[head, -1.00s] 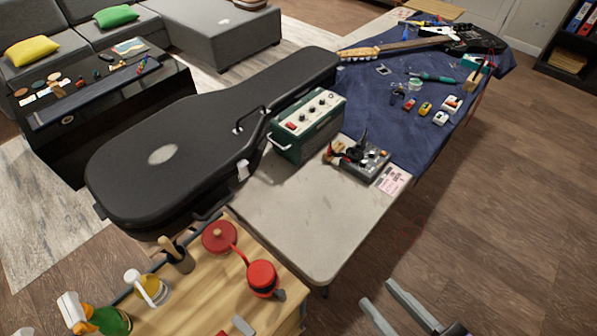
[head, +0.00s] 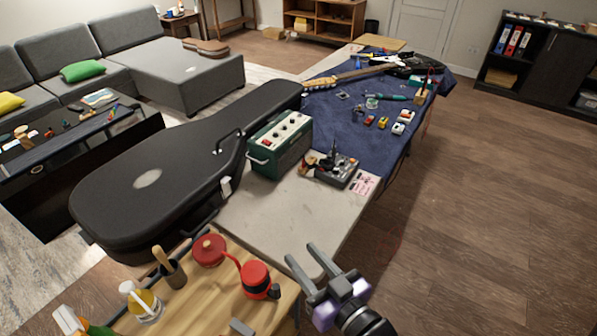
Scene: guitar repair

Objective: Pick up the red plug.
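My gripper (head: 303,255) is at the lower middle of the head view, its two grey fingers apart with nothing between them. It is in front of the near edge of the pale grey table (head: 270,212). I cannot pick out the red plug with certainty. A small cluster of dark, red and tan pieces (head: 309,159) lies at the left side of a grey box with knobs (head: 336,170), which stands on the table beyond my gripper. The pieces are too small to tell apart.
A green amplifier (head: 281,145) and a large black guitar case (head: 150,185) lie to the left. A blue cloth (head: 345,112) holds a guitar and several small pedals. A wooden cart top (head: 190,300) with red containers (head: 255,279) is near. The table's front is bare.

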